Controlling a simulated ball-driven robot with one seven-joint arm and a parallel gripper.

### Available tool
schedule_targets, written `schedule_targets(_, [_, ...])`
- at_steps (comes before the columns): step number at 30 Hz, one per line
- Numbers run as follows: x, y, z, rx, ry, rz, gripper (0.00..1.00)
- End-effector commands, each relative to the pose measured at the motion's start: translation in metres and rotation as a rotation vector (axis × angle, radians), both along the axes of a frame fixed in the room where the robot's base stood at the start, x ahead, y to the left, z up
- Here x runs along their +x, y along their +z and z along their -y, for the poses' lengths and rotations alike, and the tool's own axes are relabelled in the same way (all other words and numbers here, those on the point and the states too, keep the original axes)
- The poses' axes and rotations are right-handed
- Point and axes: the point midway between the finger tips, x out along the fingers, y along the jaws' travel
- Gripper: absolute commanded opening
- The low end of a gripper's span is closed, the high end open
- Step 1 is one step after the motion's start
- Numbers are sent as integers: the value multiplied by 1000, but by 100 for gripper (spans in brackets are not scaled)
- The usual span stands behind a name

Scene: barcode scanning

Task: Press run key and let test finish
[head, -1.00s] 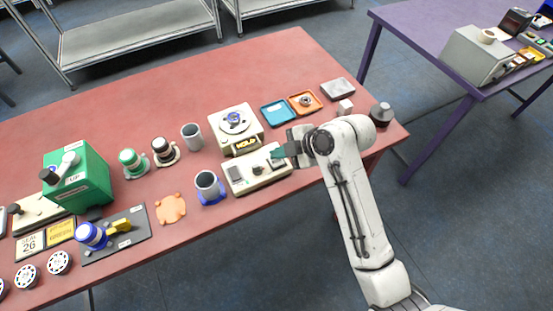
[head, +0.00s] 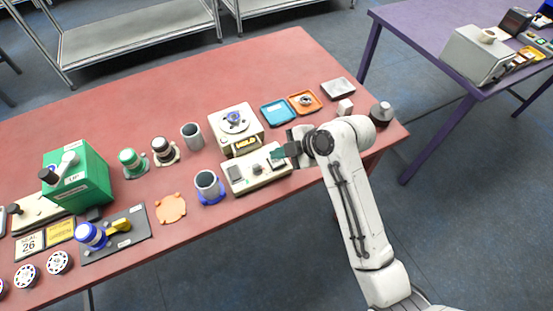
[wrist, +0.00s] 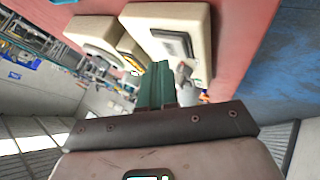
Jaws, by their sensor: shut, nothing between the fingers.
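A cream control box (head: 243,182) lies near the front edge of the red table, with a grey panel and dark keys on top. I cannot read which one is the run key. Behind it stands a cream tester (head: 230,148) with a blue-topped part on it and a yellow display (head: 245,144) on its front. My gripper (head: 277,154) is shut and empty, its teal fingers over the right end of the control box. In the wrist view the teal fingers (wrist: 156,86) reach toward the box (wrist: 163,18), beside a grey key or knob (wrist: 184,72). Contact is unclear.
A blue tray (head: 266,111) and an orange tray (head: 316,107) lie behind my gripper. A grey cup in a blue holder (head: 208,185) stands left of the control box. A white cube (head: 345,106) and a dark knob (head: 381,111) are to the right.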

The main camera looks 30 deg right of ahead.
Motion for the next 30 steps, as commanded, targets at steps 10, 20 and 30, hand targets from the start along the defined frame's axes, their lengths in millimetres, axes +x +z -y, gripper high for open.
schedule_targets(10, [0,-5,0,0,0,0,0])
schedule_targets(20, [0,-7,0,0,0,0,0])
schedule_targets(30, [0,-11,0,0,1,-1,0])
